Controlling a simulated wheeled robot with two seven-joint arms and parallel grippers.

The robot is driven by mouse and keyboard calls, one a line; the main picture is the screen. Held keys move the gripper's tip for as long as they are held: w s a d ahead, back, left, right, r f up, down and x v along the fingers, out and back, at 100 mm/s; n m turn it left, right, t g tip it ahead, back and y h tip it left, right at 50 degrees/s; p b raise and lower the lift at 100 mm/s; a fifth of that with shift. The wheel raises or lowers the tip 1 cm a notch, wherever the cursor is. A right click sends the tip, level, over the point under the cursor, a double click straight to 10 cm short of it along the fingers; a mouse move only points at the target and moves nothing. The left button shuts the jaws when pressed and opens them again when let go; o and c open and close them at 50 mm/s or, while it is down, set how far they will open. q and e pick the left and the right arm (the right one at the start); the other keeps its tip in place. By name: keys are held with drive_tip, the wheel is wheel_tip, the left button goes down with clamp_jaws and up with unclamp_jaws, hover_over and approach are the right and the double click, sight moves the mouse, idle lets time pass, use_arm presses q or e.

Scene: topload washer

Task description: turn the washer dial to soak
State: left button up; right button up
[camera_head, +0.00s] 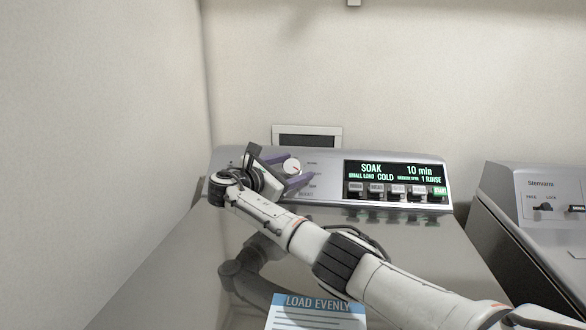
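The washer dial (292,167) is a small round white knob with a red mark, on the left part of the washer's control panel (325,203). My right gripper (296,171) is at the panel with its two purple fingers apart, one above and left of the dial, the other below it. The dial shows between the fingers; I cannot tell whether they touch it. The washer display (394,172) reads SOAK, 10 min, SMALL LOAD, COLD, 1 RINSE. The gripper and wrist hide the panel's left part. My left gripper is not in view.
Several buttons (397,191) sit under the display. The closed washer lid (180,285) carries a "LOAD EVENLY" label (315,312). My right arm crosses above the lid. A second machine (535,215) stands at the right. An outlet box (307,134) is on the wall behind.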

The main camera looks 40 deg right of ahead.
drive_tip(key=shift+r, duration=0.1)
drive_tip(key=a, duration=0.3)
drive_tip(key=s+a, duration=0.1)
drive_tip(key=a, duration=0.2)
drive_tip(key=a+r, duration=0.1)
drive_tip(key=a, duration=0.3)
drive_tip(key=shift+s+a, duration=0.1)
drive_tip(key=shift+s, duration=0.25)
